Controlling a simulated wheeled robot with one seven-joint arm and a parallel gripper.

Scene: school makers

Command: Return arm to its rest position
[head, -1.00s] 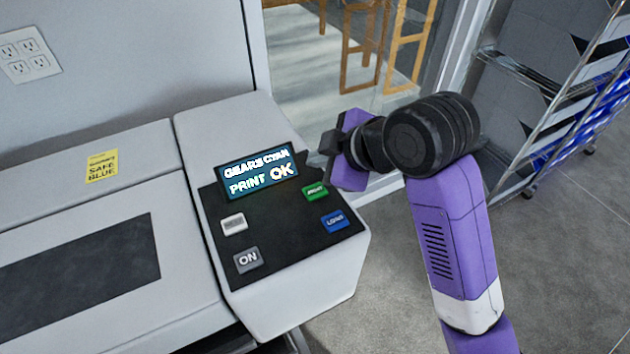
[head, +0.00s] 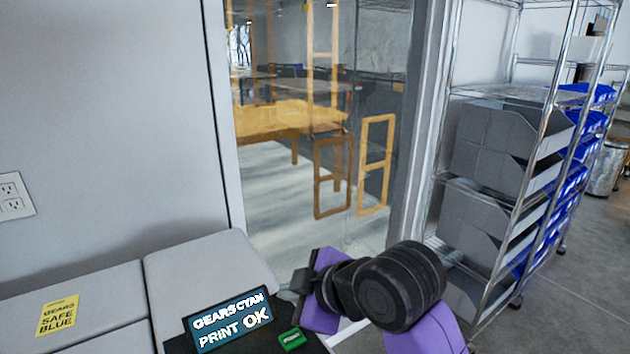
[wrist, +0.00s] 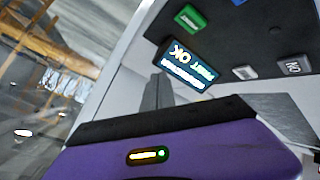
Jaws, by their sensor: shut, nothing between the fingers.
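My arm, purple and black, is at the lower middle right of the head view. My gripper (head: 300,280) is at its left end, beside the right edge of the white printer (head: 200,262), apart from it as far as I can tell. In the wrist view the grey fingers (wrist: 158,95) are together with nothing between them. The printer's display (head: 230,320) reads "GEARS CYAN PRINT OK", and it also shows in the wrist view (wrist: 187,66). A green button (head: 292,339) is right of the display.
A metal rack (head: 540,150) with grey boxes (head: 490,145) and blue bins stands at the right. A glass partition (head: 385,70) is behind the arm. A yellow "GEARS SAFE BLUE" label (head: 57,315) is on the printer. Open floor (head: 585,280) lies at the lower right.

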